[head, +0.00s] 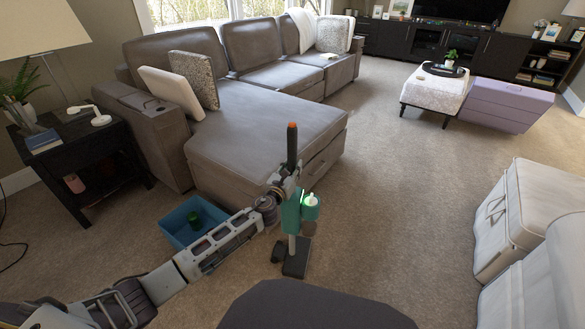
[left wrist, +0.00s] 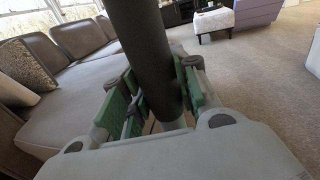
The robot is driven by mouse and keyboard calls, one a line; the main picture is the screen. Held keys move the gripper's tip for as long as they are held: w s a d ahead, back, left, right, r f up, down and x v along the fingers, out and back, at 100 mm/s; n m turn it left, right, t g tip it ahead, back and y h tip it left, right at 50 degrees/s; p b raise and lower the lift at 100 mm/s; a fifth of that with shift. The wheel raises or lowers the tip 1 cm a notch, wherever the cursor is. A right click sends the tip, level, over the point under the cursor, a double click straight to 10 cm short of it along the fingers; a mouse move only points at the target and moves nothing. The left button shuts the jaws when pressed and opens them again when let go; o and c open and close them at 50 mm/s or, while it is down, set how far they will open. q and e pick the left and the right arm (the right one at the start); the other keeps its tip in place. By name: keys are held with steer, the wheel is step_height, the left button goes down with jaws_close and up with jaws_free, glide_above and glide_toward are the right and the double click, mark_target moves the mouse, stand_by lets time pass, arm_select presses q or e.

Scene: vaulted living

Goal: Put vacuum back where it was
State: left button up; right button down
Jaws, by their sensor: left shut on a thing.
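The vacuum (head: 292,215) is an upright stick type with a dark handle, an orange tip, a teal body with a green light and a dark floor head. It stands about upright on the carpet in front of the grey sofa. My left gripper (head: 289,185) is shut on the dark handle, just above the teal body. In the left wrist view the dark tube of the vacuum (left wrist: 146,45) passes between the green-padded fingers of my gripper (left wrist: 158,100). My right gripper is not in view.
A blue bin (head: 170,224) with a green object inside sits behind my left forearm. The grey sofa (head: 265,130) is just beyond the vacuum. Carpet (head: 400,190) between is clear.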

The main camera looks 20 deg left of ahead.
arm_select(q)
steer(key=shift+w+r, duration=0.1)
steer(key=shift+r, duration=0.2)
steer(key=o, duration=0.6)
steer(key=shift+f, duration=0.3)
steer(key=shift+c, duration=0.2)
steer(key=o, duration=0.4)
steer(key=shift+o, duration=0.2)
steer(key=shift+r, duration=0.1)
